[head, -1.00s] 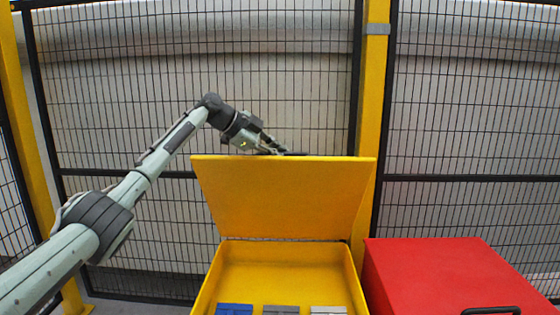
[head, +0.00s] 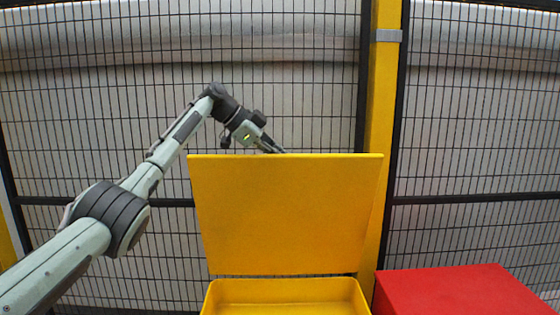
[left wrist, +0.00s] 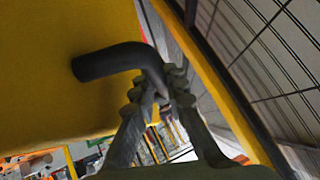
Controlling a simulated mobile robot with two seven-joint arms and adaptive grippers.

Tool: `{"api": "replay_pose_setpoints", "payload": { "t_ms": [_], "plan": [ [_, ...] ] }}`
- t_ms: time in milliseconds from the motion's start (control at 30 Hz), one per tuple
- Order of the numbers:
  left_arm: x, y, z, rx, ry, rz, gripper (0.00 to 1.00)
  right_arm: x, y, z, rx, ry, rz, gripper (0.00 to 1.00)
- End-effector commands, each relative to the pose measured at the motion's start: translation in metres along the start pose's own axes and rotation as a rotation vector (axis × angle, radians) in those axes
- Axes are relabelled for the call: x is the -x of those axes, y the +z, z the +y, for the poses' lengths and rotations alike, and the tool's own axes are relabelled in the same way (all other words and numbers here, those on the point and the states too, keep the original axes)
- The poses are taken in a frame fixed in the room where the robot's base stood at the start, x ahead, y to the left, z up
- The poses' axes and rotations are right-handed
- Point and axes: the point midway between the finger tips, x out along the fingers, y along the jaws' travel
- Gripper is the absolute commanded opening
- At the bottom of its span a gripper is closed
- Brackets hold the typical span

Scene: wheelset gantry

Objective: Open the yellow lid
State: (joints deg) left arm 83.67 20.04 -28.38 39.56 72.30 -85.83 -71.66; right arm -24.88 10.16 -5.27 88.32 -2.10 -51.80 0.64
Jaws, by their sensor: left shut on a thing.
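The yellow lid (head: 285,215) stands raised and close to upright at the back of the yellow box (head: 285,288), its broad face toward me in the head view. My left gripper (head: 272,147) reaches over the lid's top edge, and its fingertips are hidden behind the lid. In the left wrist view, the lid (left wrist: 60,100) fills the left side. A black bent handle (left wrist: 115,60) sticks out from it. My left gripper (left wrist: 158,88) is shut on the end of this handle. My right gripper is in neither view.
A red box (head: 460,292) stands right of the yellow box. A black mesh fence (head: 290,70) with a yellow post (head: 383,110) runs close behind the lid and my left arm. Space left of the yellow box looks open.

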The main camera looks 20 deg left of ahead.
Motion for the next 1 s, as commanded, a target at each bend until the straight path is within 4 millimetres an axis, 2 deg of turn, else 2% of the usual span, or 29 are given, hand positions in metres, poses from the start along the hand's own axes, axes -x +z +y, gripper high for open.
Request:
{"api": "replay_pose_setpoints", "payload": {
  "t_ms": [533, 567, 633, 1000],
  "plan": [
    [-0.0023, -0.0004, 0.0018, 0.010, 0.010, -0.004, 0.00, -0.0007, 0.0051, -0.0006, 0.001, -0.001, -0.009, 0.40],
    [-0.0024, -0.0004, 0.0019, 0.009, 0.010, -0.004, 0.14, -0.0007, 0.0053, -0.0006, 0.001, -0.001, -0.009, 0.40],
    [-0.0023, -0.0005, 0.0019, 0.009, 0.010, -0.004, 0.22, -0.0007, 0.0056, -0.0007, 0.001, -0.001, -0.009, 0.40],
    [0.0039, -0.0013, 0.0010, 0.008, 0.007, -0.002, 0.22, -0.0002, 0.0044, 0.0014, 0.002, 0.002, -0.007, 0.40]
  ]
}}
